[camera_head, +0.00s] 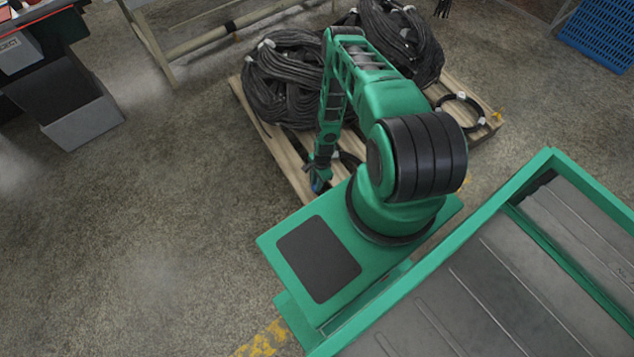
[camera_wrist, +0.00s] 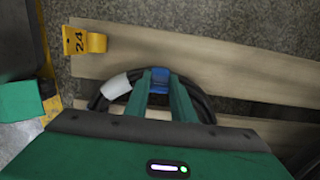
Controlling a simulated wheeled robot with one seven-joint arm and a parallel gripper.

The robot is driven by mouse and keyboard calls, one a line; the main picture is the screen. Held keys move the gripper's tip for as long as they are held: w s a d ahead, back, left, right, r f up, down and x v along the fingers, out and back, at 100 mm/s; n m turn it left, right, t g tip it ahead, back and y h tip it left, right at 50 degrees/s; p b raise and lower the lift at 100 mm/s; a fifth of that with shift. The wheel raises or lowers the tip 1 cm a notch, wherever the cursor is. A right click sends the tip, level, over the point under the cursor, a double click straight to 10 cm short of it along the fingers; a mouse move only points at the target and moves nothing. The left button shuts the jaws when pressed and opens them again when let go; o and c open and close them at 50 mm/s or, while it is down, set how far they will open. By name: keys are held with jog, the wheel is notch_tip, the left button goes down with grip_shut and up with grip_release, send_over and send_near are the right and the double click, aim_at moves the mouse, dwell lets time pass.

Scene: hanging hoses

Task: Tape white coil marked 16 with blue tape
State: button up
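My gripper (camera_wrist: 160,92) points down at the pallet, its two green fingers close together with a small blue piece, seemingly the blue tape (camera_wrist: 160,77), between their tips. In the head view the gripper (camera_head: 318,184) is low at the pallet's near edge, with blue at its tip. A black hose coil (camera_wrist: 203,103) with a white band (camera_wrist: 116,87) lies behind and beside the fingers on the slats. Whether the tape touches the hose is unclear. I see no white coil and no mark 16; a yellow tag (camera_wrist: 84,41) reads 24.
The wooden pallet (camera_head: 270,143) carries large black hose bundles (camera_head: 284,77) at the back. A small black coil with white bands (camera_head: 462,112) lies at its right. A grey bin (camera_head: 84,121) stands left and a blue crate (camera_head: 603,32) back right.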

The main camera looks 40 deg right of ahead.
jog(key=shift+o, duration=0.5)
jog(key=shift+w+d+r, duration=0.15)
jog(key=shift+d+r, duration=0.25)
jog(key=shift+r, duration=0.05)
notch_tip(320, 180, up, 10)
jog(key=shift+s+d+f, duration=0.15)
jog(key=shift+s+d, duration=0.05)
jog(key=shift+d, duration=0.25)
